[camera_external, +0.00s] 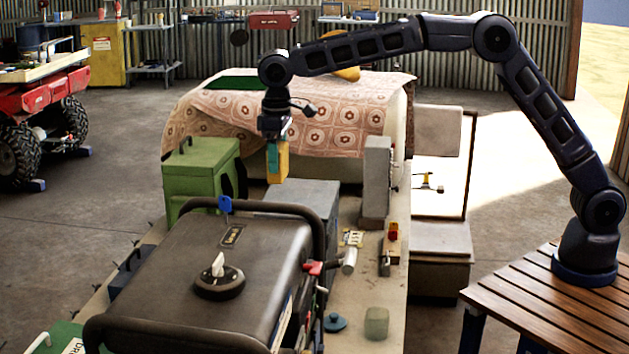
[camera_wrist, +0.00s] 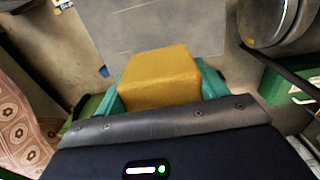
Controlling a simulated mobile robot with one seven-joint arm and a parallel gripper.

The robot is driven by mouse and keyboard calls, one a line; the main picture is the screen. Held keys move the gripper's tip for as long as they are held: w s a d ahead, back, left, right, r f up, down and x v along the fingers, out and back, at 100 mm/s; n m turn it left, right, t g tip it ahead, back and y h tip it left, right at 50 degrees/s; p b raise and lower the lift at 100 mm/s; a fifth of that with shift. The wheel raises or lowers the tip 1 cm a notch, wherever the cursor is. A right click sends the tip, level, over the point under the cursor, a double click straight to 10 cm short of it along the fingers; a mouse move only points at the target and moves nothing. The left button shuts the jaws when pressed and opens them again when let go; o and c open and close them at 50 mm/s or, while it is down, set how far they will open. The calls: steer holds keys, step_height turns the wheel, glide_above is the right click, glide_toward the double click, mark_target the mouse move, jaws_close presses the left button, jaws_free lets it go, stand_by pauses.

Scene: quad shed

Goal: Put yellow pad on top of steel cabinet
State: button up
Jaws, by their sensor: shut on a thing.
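My gripper (camera_external: 275,164) is shut on the yellow pad (camera_external: 283,165), a yellow block held between teal fingers and hanging below the wrist. In the wrist view the yellow pad (camera_wrist: 160,77) fills the space between the fingers. The steel cabinet (camera_external: 315,192) is a grey box standing behind the dark generator, which hides its front. The pad is above the back left of its top in the outside view, apart from it. A flat grey surface (camera_wrist: 150,25), which looks like the cabinet top, lies beyond the pad in the wrist view.
A green box (camera_external: 200,170) stands left of the cabinet, and the black generator (camera_external: 205,270) with its bar handle stands in front. A grey upright block (camera_external: 377,180) is to the right. A patterned cloth (camera_external: 330,120) drapes over a large shape behind.

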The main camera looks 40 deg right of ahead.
steer(key=shift+f, duration=2)
steer(key=shift+f, duration=0.1)
steer(key=o, duration=0.9)
steer(key=shift+o, duration=0.2)
step_height(320, 180, up, 11)
steer(key=shift+r, duration=0.65)
